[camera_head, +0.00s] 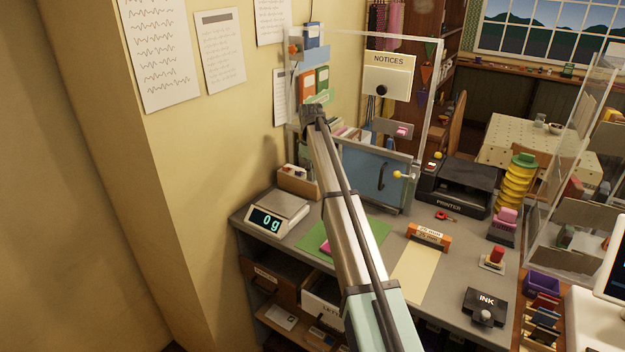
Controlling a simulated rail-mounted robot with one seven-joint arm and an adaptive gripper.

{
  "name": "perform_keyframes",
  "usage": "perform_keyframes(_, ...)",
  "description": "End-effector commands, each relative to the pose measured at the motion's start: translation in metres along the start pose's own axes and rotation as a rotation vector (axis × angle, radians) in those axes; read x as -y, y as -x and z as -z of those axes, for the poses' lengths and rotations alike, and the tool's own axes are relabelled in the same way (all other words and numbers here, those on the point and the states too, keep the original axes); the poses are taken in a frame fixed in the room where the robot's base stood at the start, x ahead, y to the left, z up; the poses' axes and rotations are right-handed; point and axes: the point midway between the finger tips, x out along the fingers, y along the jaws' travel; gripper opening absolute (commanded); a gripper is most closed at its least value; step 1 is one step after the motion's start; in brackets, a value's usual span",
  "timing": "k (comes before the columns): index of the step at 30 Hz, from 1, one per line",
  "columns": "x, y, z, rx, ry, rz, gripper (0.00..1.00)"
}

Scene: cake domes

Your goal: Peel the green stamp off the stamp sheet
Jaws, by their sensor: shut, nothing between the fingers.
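My gripper (313,114) is raised high, in front of the wall shelf with the coloured folders and well above the counter. It is small and dark in this view, and its fingers are shut with nothing between them. My arm crosses the middle of the picture and hides part of the counter. I cannot make out a stamp sheet or a single green stamp for sure. A green mat (312,237) lies flat on the counter, partly behind my arm, with a small pink thing (325,247) on it.
A scale (277,214) reading 0 g stands at the counter's left. A blue door panel (372,178), a printer (455,188), an orange box (430,236) on a cream strip (411,283) and an ink pad (485,306) stand around. A clear screen rises behind.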

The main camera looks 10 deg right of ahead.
Motion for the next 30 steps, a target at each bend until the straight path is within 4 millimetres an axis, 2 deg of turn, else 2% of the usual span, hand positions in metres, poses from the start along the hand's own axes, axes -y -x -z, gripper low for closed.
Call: perform_keyframes(30,0.005,0.018,0.000,0.000,0.000,0.000,0.00)
